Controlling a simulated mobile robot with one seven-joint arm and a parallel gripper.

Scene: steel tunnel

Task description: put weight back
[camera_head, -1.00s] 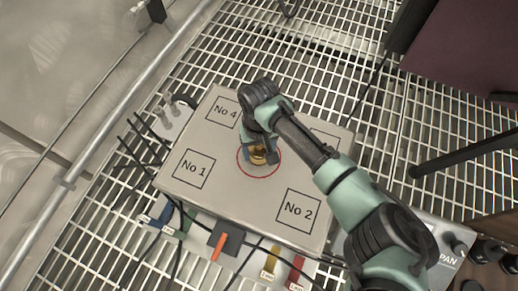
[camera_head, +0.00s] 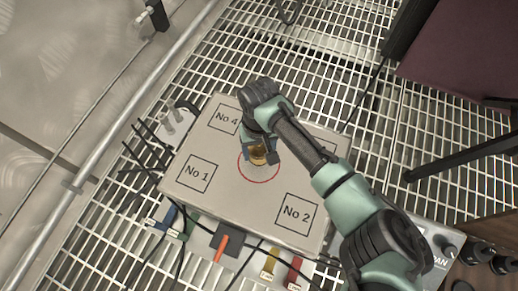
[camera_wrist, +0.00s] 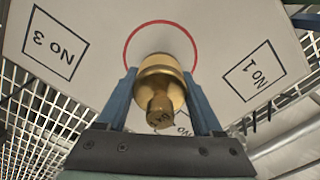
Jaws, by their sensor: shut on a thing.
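A brass weight (camera_head: 258,156) with a knob on top is between the fingers of my gripper (camera_head: 262,154), over the red circle (camera_head: 245,176) in the middle of a grey box top (camera_head: 240,200). In the wrist view, my gripper (camera_wrist: 159,74) is shut on the weight (camera_wrist: 160,70), with a blue finger on each side. The weight covers part of the red circle (camera_wrist: 128,42) there. I cannot tell whether its base touches the box. Marked squares No 1 (camera_head: 197,174), No 2 (camera_head: 297,214) and No 4 (camera_head: 228,117) look empty. No 3 (camera_wrist: 54,48) looks empty in the wrist view.
The box stands on a metal grating (camera_head: 300,70). A metal rail (camera_head: 130,115) passes at the left. A dark panel (camera_head: 465,45) stands at the upper right.

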